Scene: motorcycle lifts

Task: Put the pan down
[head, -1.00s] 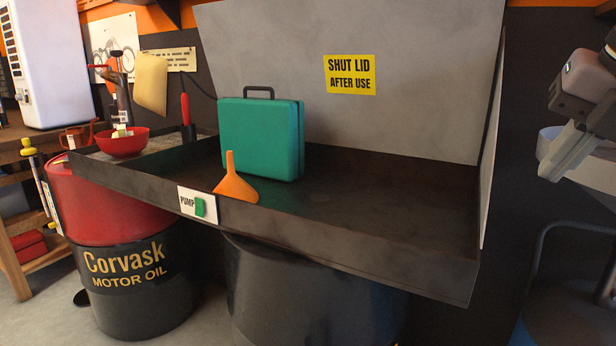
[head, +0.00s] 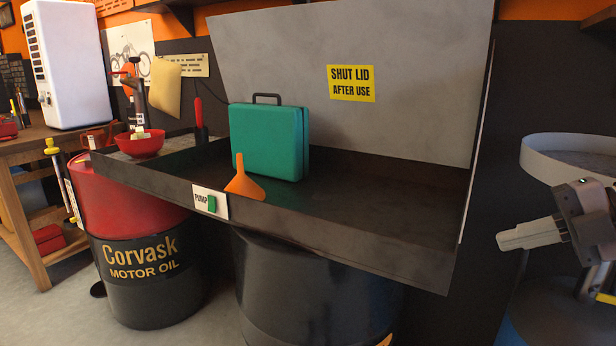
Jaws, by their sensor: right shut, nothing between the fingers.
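A wide, shallow, round grey pan (head: 548,165) is at the right edge of the head view, with its rim and part of its inside showing. It sits above a dark round base, and my arm partly hides what is between them. My right gripper (head: 503,241) is below and to the left of the pan in the picture, pointing left. Its fingers are shut and empty, and it appears apart from the pan. My left gripper is not in view.
A dark parts-washer basin (head: 400,235) with a raised lid fills the middle, holding a green case (head: 268,141). An orange funnel (head: 243,182) is at its front edge. A red bowl (head: 141,145) and a red-and-black oil drum (head: 145,250) are at left.

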